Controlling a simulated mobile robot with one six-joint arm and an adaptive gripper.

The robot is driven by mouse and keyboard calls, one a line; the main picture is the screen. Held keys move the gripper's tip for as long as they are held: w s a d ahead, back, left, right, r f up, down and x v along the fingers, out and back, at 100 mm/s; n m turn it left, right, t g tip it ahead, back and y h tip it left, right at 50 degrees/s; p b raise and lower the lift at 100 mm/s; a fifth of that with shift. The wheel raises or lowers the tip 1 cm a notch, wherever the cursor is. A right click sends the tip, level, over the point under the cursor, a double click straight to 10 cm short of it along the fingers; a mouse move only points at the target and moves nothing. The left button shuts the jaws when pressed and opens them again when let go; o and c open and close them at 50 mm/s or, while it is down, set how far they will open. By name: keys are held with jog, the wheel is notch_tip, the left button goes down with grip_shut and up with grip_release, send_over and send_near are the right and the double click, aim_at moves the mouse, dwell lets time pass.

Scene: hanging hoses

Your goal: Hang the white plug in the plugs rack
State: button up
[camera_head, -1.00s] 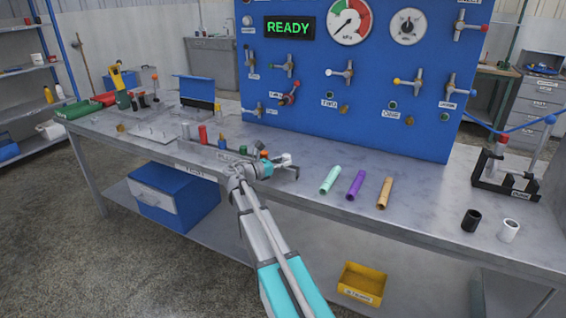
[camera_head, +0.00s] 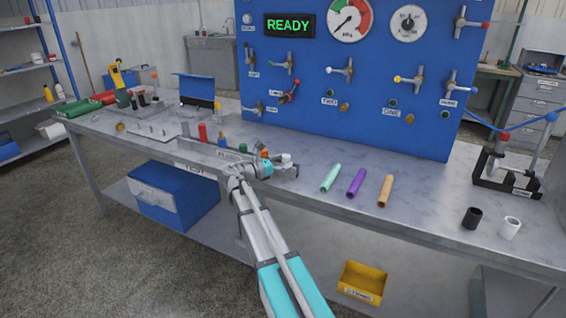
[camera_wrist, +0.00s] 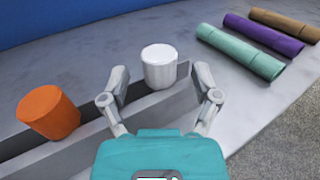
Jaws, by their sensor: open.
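The white plug (camera_wrist: 159,68) stands upright at the right end of the grey plugs rack (camera_wrist: 75,148) in the wrist view. My gripper (camera_wrist: 160,82) is open around it, one finger on each side, with a visible gap at both sides. The plug's lower end is hidden by the rack wall, so how deep it sits cannot be told. An orange plug (camera_wrist: 48,111) is to its left in the rack. In the head view, the white plug (camera_head: 285,158) shows small by my gripper (camera_head: 287,166), at the right end of the rack.
Green (camera_head: 331,177), purple (camera_head: 356,182) and tan (camera_head: 385,191) tubes lie right of the rack. A black cup (camera_head: 472,218) and a white cup (camera_head: 510,228) stand further right. A blue panel (camera_head: 350,100) with valves rises behind. The bench between rack and tubes is clear.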

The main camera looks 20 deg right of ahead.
jog(key=shift+a, duration=0.15)
jog(key=s+a, duration=0.1)
jog(key=a, duration=1)
jog(key=shift+s+a, duration=0.3)
dwell(0.7)
